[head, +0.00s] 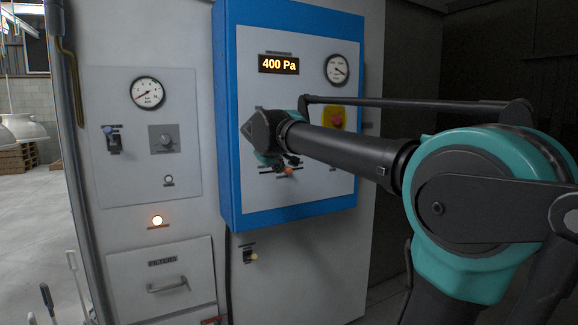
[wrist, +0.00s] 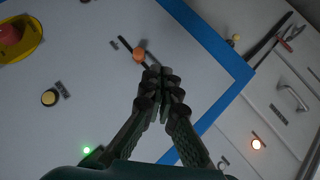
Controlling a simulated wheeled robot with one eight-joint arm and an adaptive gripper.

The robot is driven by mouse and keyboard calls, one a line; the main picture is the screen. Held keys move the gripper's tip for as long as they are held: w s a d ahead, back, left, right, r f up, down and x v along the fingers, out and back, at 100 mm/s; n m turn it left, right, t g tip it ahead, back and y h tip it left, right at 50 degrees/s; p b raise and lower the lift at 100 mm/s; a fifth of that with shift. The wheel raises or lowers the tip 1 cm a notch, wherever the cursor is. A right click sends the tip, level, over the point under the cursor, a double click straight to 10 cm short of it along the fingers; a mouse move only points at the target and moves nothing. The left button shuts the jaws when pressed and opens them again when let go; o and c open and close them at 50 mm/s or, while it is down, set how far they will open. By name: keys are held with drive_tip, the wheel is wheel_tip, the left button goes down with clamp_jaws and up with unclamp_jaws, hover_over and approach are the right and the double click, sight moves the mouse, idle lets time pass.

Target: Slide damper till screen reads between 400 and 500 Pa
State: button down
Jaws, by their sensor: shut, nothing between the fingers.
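The screen (head: 279,64) on the blue-framed panel reads 400 Pa in orange digits. The damper's orange knob (head: 289,172) shows low on that panel, partly behind my gripper in the head view. In the wrist view the orange knob (wrist: 139,54) sits on a short dark slot in the pale panel face. My gripper (head: 284,161) is in front of the panel. In the wrist view my gripper (wrist: 160,73) is shut and empty, with its fingertips just beside the knob, on the lower right. I cannot tell whether they touch it.
A yellow plate with a red button (wrist: 9,33), a round yellow button (wrist: 49,98) and a green light (wrist: 87,150) share the panel. Left are a gauge (head: 148,93), a switch (head: 113,138) and a drawer (head: 163,284). A small yellow knob (head: 252,255) sits below.

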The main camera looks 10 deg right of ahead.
wheel_tip(320, 180, up, 6)
drive_tip(key=w+a+n+t, duration=0.1)
drive_tip(key=w+a, duration=0.1)
approach(289, 168)
drive_tip(key=w+f, duration=0.2)
drive_tip(key=w, duration=0.3)
drive_tip(key=shift+w+d+f, duration=0.2)
drive_tip(key=shift+d+f, duration=0.1)
drive_tip(key=shift+f, duration=0.35)
drive_tip(key=shift+w+d+f, duration=0.15)
drive_tip(key=shift+d, duration=0.25)
drive_tip(key=shift+w+d+f, duration=0.1)
drive_tip(key=shift+d, duration=0.25)
